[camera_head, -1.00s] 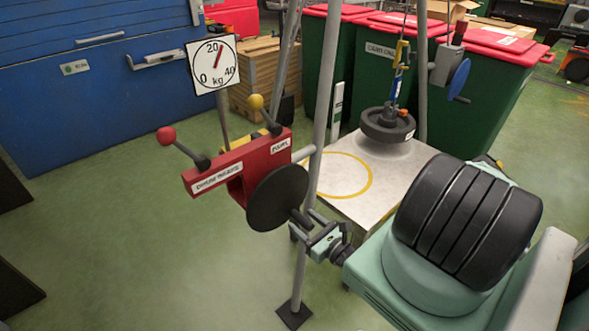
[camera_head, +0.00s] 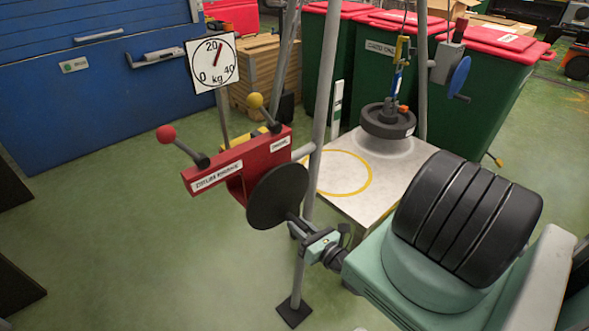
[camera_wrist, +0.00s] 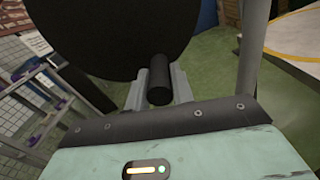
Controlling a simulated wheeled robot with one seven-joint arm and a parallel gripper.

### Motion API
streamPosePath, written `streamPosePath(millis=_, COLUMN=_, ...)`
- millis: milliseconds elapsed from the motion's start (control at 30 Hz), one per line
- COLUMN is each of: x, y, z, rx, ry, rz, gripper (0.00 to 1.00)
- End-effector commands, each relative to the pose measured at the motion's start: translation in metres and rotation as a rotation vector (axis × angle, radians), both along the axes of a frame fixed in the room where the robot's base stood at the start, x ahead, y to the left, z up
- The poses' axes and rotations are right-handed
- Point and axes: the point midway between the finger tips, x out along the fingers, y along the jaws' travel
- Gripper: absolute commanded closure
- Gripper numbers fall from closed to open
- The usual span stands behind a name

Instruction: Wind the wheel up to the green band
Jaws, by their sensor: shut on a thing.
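A dark wheel (camera_head: 388,121) hangs from a blue and yellow hook block (camera_head: 402,60) just above the pale platform. A red winch housing (camera_head: 235,168) carries a black crank disc (camera_head: 276,197) with a short handle. The handle (camera_wrist: 160,80) sits between my fingers in the wrist view. My gripper (camera_head: 307,230) is shut on it, at the lower right of the disc. A narrow pale upright strip (camera_head: 338,100) stands behind the platform; I cannot clearly make out a green band on it.
Red and yellow knobbed levers (camera_head: 166,134) rise from the housing. Steel posts (camera_head: 322,90) stand close to the disc. A second winch with a blue disc (camera_head: 460,77) is at the right. Green floor (camera_head: 130,255) is clear at left.

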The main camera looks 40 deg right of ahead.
Motion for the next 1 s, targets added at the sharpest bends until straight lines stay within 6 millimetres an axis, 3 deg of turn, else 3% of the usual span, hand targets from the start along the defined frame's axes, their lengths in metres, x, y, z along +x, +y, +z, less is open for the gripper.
streamPosePath(millis=67, x=-0.001, y=0.008, z=-0.001, rx=0.038, ry=0.003, rz=0.012, gripper=1.0)
streamPosePath(millis=467, x=-0.001, y=0.011, z=-0.002, rx=0.066, ry=0.005, rz=0.016, gripper=1.0)
streamPosePath(millis=1000, x=-0.001, y=0.039, z=0.001, rx=0.374, ry=0.001, rz=0.016, gripper=1.0)
